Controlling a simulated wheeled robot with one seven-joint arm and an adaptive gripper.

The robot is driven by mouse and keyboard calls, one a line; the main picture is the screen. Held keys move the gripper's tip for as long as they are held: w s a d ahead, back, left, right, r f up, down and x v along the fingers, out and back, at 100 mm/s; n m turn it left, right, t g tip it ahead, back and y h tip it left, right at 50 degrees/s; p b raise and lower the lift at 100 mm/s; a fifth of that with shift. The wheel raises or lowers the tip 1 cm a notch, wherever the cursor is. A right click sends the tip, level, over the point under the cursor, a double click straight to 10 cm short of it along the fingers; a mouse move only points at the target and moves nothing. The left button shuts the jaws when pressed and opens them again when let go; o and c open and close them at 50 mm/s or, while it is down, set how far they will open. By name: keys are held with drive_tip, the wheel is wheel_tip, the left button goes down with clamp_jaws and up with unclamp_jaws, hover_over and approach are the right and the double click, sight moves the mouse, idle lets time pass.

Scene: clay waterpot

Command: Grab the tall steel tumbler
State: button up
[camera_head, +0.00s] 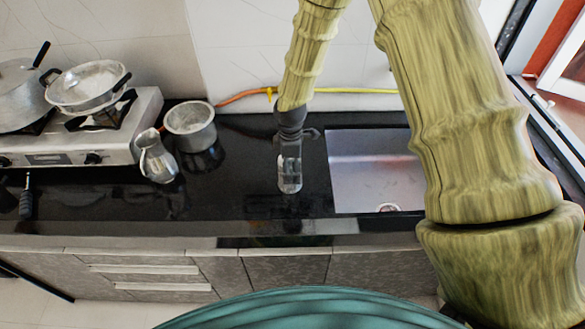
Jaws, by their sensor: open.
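The tall steel tumbler (289,175) stands upright on the black counter (238,185), just left of the sink. It is shiny and narrow. My dark gripper (293,139) is at its upper end, coming down from above. The gripper's jaws are open, and they hide the tumbler's rim. I cannot tell whether the fingers touch the tumbler or are around it.
A steel jug (157,160) and a round steel pot (191,127) stand to the left. Further left is a gas stove (130,135) with pans. The sink (370,172) lies right of the tumbler. A yellow-orange hose (350,91) runs along the wall.

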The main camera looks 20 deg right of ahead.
drive_tip(key=shift+s+a+f, duration=0.1)
drive_tip(key=shift+f, duration=0.25)
drive_tip(key=shift+a, duration=0.2)
drive_tip(key=shift+a, duration=0.1)
drive_tip(key=shift+d+f, duration=0.1)
drive_tip(key=shift+d, duration=0.15)
drive_tip(key=c, duration=1.2)
drive_tip(key=shift+o, duration=0.2)
